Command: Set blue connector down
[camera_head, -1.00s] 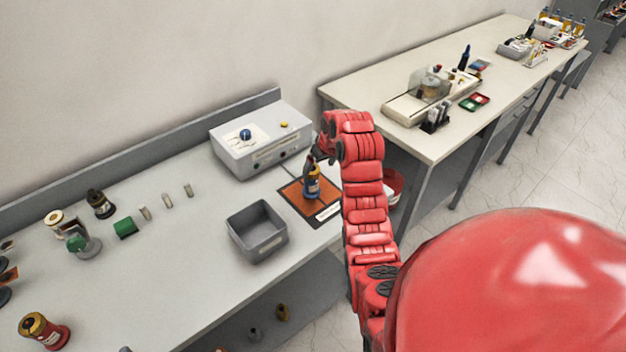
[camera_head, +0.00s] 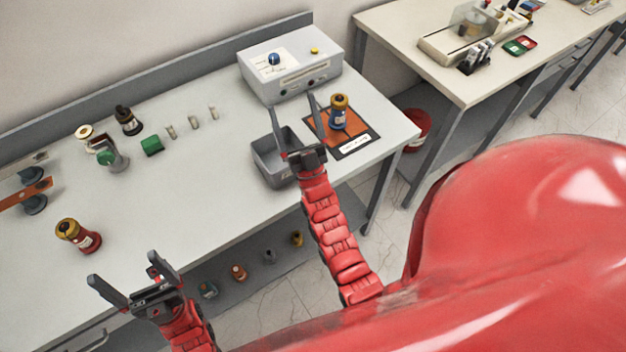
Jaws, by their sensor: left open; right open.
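The blue connector (camera_head: 338,113), a blue cylinder with a gold top, stands upright on the orange mat (camera_head: 355,136) with a dark border and a white label. My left gripper (camera_head: 124,275) is open and empty near the front edge of the workbench at lower left.
A grey open bin (camera_head: 268,170) sits left of the mat, partly hidden by my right gripper. A white instrument box (camera_head: 290,65) stands behind. A red connector (camera_head: 78,236), a green block (camera_head: 152,145) and small parts stand at left. Bare bench (camera_head: 185,205) lies between.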

